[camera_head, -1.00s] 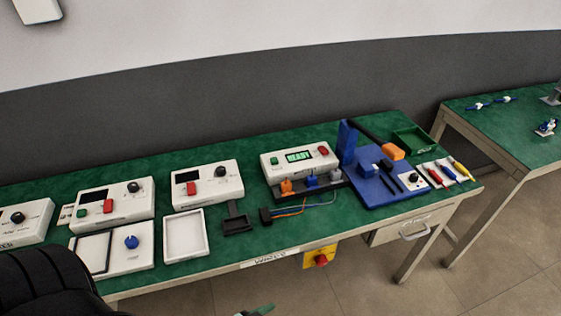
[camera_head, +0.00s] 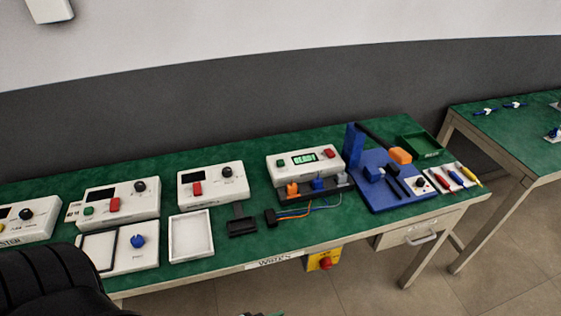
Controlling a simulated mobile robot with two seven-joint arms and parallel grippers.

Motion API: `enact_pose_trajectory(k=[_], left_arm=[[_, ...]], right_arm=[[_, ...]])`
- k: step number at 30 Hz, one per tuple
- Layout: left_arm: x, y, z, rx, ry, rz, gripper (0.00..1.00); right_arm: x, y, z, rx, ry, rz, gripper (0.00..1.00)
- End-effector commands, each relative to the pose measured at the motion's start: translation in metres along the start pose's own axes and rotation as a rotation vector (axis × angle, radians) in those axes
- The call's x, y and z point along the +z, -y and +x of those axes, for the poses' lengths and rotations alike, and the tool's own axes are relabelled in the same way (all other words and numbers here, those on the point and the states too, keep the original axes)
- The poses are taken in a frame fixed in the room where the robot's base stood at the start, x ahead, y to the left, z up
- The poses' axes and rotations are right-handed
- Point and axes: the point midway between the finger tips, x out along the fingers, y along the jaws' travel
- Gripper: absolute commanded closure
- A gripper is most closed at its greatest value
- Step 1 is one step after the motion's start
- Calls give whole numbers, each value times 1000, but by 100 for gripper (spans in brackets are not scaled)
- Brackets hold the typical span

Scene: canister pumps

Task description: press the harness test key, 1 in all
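Several white test boxes stand in a row on the green bench. The box with a lit green display (camera_head: 304,159) has a green key (camera_head: 281,163) on its left and a red key (camera_head: 329,153) on its right. Orange, blue and grey connectors sit in a black strip at its front, with coloured wires running to a black plug (camera_head: 271,217). I take this as the harness tester. No gripper fingers show clearly. A black part of my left arm fills the lower left corner. A small green-and-dark piece shows at the bottom edge, too cut off to identify.
Left of the tester stand boxes with dark screens (camera_head: 191,178) and red keys, and an empty white tray (camera_head: 191,236). Right are a blue fixture (camera_head: 385,194), a green bin (camera_head: 419,147) and coloured tools. A yellow-and-red stop switch (camera_head: 324,261) hangs under the bench front. A second green table stands right.

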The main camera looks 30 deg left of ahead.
Motion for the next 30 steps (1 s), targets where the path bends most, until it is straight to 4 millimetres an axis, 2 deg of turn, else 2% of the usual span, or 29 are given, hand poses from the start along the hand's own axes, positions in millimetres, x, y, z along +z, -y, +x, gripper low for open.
enact_pose_trajectory(k=[1,3,30], left_arm=[[0,0,0,0,0,0,94],[0,0,0,0,0,0,100],[0,0,0,0,0,0,100]], right_arm=[[0,0,0,0,0,0,50],[0,0,0,0,0,0,50],[0,0,0,0,0,0,50]])
